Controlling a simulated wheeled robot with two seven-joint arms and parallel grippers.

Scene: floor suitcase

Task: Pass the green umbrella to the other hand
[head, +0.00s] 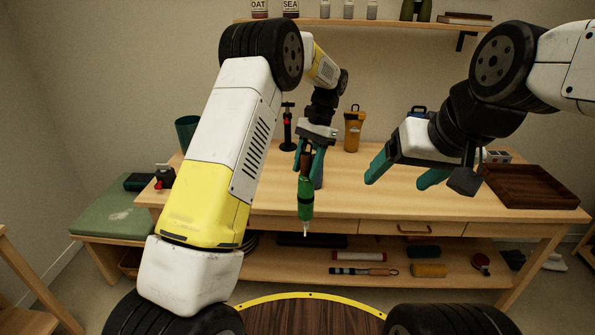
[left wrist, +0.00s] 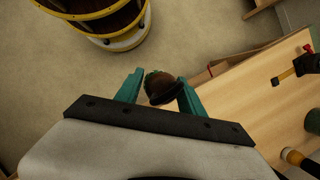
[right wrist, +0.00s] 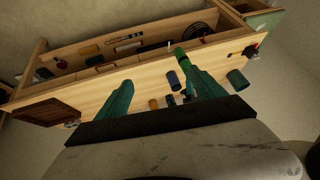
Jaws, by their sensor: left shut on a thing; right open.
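The green umbrella (head: 306,198) hangs upright in the head view, brown handle up and pale tip down, in front of the table. My left gripper (head: 309,163) is shut on it near the handle. In the left wrist view the umbrella (left wrist: 160,88) shows end-on between the fingers. My right gripper (head: 403,176) is open and empty, to the right of the umbrella and apart from it. In the right wrist view a green piece (right wrist: 180,56), apparently the umbrella, shows beyond one finger, partly hidden.
The wooden table (head: 440,203) stands behind, with a brown tray (head: 535,186) at right, an orange bottle (head: 353,130) at the back and a dark green cup (head: 187,130) at left. A lower shelf (head: 310,264) holds several items. The space between my grippers is clear.

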